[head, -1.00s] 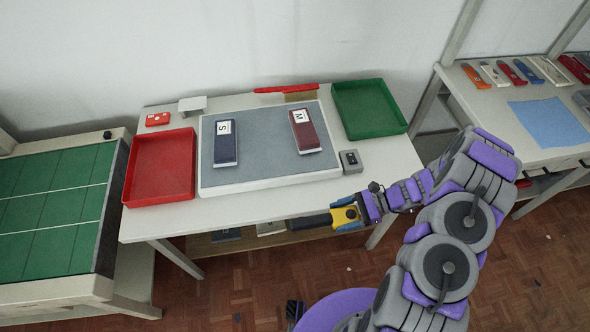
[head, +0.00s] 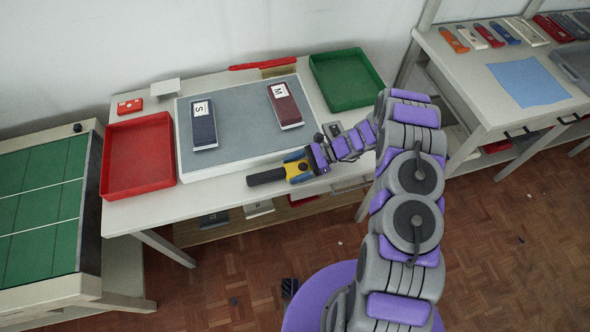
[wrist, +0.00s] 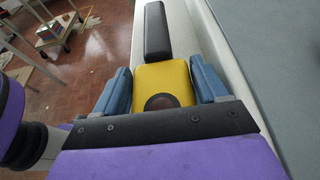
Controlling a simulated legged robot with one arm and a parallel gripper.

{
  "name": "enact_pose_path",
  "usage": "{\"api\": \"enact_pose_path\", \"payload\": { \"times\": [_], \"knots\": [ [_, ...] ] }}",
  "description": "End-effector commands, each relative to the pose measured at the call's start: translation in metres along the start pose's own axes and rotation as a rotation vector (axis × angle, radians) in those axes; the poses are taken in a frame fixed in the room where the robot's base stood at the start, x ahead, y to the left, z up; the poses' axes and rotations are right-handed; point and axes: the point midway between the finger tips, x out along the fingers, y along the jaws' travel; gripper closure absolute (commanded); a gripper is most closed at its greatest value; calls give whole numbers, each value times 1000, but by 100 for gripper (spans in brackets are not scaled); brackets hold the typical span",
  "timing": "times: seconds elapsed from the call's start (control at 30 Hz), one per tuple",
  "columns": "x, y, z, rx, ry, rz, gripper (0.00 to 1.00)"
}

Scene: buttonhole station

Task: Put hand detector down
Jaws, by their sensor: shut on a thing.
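The hand detector (head: 266,177) has a black bar and a yellow body. In the head view it is at the front edge of the table (head: 235,194), in front of the grey mat, with the black bar pointing left. My gripper (head: 296,168) is shut on the yellow body. In the wrist view the hand detector (wrist: 157,35) points away from my gripper (wrist: 163,85), its yellow body between the two blue fingers. It lies over or on the pale table strip; I cannot tell whether it touches.
The grey mat (head: 240,123) holds a blue "S" block (head: 204,128) and a maroon "M" block (head: 285,107). A red tray (head: 108,160) is at the left and a green tray (head: 372,92) at the back right. A red-and-white box (head: 130,106) stands behind the red tray.

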Motion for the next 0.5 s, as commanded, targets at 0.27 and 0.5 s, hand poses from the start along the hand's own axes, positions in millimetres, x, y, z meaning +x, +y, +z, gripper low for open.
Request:
{"api": "enact_pose_path", "payload": {
  "times": [0.27,0.5],
  "knots": [
    [2,0,-6,0,-1,-1,56],
    [4,0,-8,1,1,0,18]
  ]
}}
